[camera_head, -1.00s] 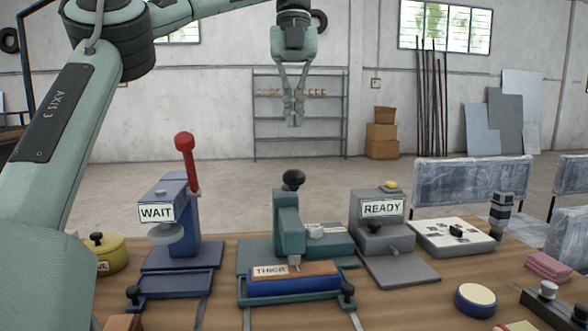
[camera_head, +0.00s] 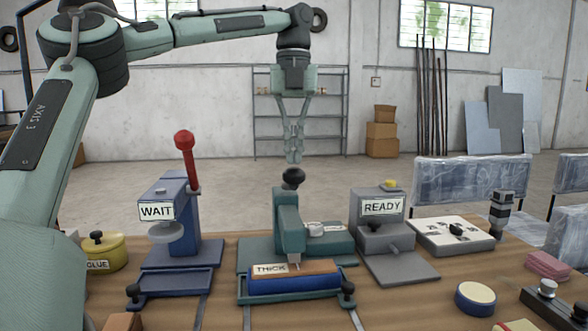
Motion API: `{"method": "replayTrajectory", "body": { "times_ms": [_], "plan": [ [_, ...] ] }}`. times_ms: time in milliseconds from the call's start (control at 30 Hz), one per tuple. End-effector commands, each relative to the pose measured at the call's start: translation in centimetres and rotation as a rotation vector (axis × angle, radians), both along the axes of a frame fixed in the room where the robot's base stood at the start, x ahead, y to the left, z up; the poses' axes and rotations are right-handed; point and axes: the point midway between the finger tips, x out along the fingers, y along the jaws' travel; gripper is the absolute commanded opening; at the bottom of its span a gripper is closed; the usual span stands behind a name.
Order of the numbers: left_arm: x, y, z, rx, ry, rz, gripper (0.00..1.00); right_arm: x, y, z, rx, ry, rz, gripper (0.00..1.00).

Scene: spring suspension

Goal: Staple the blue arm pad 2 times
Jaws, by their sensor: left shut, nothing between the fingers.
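My left gripper (camera_head: 294,158) is shut and empty, pointing down. In the picture its tips are just above the black knob (camera_head: 292,178) on top of the teal stapler (camera_head: 287,224). I cannot tell whether they touch it. The blue arm pad (camera_head: 318,283), with a brown top and a label reading THICK, lies in the teal tray at the stapler's front, under its head. My right gripper is not in view.
Left of the stapler stands a blue press (camera_head: 178,222) labelled WAIT with a red-knobbed lever (camera_head: 187,160). Right of it is a grey device (camera_head: 380,222) labelled READY. A yellow glue pot (camera_head: 100,254) is at the left, a round blue-rimmed pad (camera_head: 476,298) at the right.

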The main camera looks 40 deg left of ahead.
Motion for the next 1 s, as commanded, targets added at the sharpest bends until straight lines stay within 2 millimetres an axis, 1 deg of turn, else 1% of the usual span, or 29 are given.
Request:
{"method": "replayTrajectory", "body": {
  "times_ms": [233,300,367,600,700,1000],
  "plan": [
    [0.0,0.0,0.0,0.0,0.0,0.0,0.0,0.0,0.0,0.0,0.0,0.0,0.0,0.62],
    [0.0,0.0,-0.3,-0.001,0.001,0.0,0.0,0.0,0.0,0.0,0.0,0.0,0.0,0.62],
    [0.0,0.0,-0.9,-0.001,0.001,0.0,0.0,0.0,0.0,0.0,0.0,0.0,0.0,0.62],
    [0.0,0.1,-3.7,0.0,0.003,0.001,0.0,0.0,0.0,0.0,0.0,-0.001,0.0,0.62],
    [0.0,0.1,-4.3,0.0,0.001,0.001,0.0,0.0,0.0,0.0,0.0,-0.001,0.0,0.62],
    [0.0,0.1,-4.5,0.001,0.002,0.002,0.0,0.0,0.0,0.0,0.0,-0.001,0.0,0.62]
  ]
}}
